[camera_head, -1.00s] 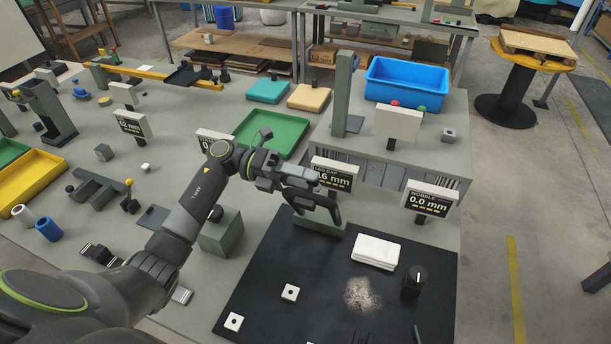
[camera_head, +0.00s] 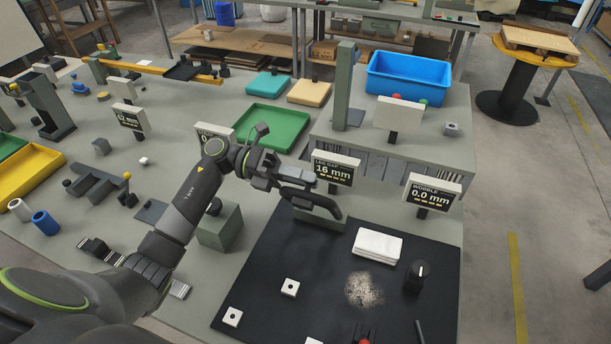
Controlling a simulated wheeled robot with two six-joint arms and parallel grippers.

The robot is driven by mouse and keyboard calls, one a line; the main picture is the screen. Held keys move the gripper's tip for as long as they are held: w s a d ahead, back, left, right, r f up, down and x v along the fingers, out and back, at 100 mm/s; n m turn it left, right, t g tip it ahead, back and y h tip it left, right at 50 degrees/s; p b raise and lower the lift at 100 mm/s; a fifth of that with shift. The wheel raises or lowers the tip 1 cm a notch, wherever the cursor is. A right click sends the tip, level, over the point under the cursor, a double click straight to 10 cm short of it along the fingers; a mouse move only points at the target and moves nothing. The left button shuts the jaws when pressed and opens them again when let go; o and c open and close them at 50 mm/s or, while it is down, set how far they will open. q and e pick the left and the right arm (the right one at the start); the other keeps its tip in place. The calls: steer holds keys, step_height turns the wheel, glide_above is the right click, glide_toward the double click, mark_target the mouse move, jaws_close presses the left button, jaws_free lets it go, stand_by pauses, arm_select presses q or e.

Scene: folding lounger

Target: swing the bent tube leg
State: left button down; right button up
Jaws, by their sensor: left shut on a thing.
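My left arm reaches in from the left, and its gripper (camera_head: 298,188) is at the back edge of the black mat, below the leg gap display (camera_head: 334,168). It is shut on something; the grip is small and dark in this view. A dark bent piece (camera_head: 324,203) runs right from the gripper and curves down at its end. It may be the bent tube leg, but I cannot tell it surely from the gripper's fingers. The leg gap display appears to read 16 mm. The wobble display (camera_head: 430,196) reads 0.0 mm.
A grey-green block (camera_head: 219,229) stands left of the mat. A green tray (camera_head: 270,127) lies behind.

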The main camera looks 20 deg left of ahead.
arm_select(q)
steer(key=s+f+m+b, duration=0.3)
steer(key=s+f+b, duration=0.3)
steer(key=b, duration=0.5)
steer(key=shift+s+f, duration=0.3)
steer(key=shift+s, duration=0.95)
steer(key=c, duration=1.3)
jaws_free()
steer(key=shift+o, duration=0.2)
steer(key=a+b, duration=0.2)
steer(key=a, duration=0.5)
steer(key=shift+a, duration=0.3)
